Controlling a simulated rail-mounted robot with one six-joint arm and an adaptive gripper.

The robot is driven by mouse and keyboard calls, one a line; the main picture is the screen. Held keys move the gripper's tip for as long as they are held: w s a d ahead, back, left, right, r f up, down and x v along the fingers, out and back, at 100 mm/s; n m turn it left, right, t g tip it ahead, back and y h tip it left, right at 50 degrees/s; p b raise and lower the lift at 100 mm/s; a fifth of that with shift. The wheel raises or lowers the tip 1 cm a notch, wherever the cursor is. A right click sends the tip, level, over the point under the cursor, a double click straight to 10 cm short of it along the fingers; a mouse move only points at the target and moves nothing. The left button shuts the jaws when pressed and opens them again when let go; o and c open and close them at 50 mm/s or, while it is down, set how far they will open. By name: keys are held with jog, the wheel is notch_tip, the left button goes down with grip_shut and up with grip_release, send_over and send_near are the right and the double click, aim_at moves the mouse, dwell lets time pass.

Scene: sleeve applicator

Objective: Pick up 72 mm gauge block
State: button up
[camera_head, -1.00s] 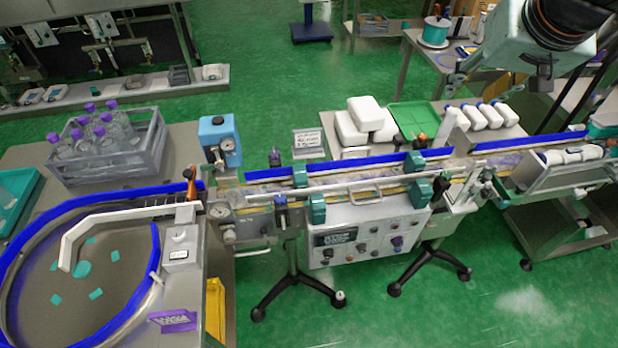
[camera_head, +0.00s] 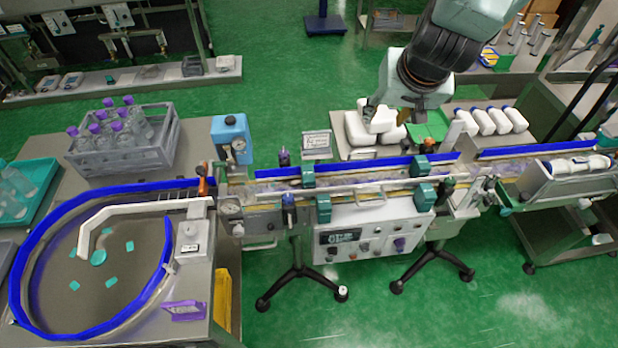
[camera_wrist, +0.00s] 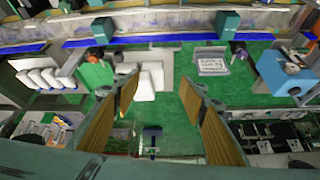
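I cannot pick out a block marked 72 mm in either view. A small purple block-like piece (camera_head: 183,310) with unreadable pale marks lies on the front edge of the left table in the head view; I cannot tell if it is the gauge block. My gripper hangs over the back of the conveyor line, near the white containers, and in the head view the arm mostly hides it. In the wrist view my gripper (camera_wrist: 158,88) is open, its two padded fingers wide apart with nothing between them.
White containers (camera_head: 366,122) and a green tray (camera_head: 432,124) stand behind the conveyor. A small sign (camera_head: 317,142) and a blue device (camera_head: 231,138) are left of them. A grey crate (camera_head: 125,160) holds purple-capped bottles.

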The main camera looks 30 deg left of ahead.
jog(key=s+a+f+n+p, duration=0.1)
jog(key=s+a+f+p, duration=0.1)
jog(key=s+a+f, duration=0.4)
jog(key=n+g+p, duration=0.1)
jog(key=p, duration=0.1)
send_near(308, 174)
notch_tip(308, 174, up, 3)
jog(key=shift+d+f+h, duration=0.1)
jog(key=shift+d+h, duration=0.1)
jog(key=shift+h, duration=0.2)
jog(key=shift+b+x, duration=1.1)
jog(key=shift+x, duration=2.9)
jog(key=shift+a+f, duration=0.15)
jog(key=shift+f, duration=0.15)
jog(key=shift+f, duration=0.1)
jog(key=shift+s+x, duration=0.15)
jog(key=shift+x, duration=1.1)
jog(key=shift+s+x, duration=0.1)
jog(key=shift+x, duration=1.2)
jog(key=shift+a, duration=0.15)
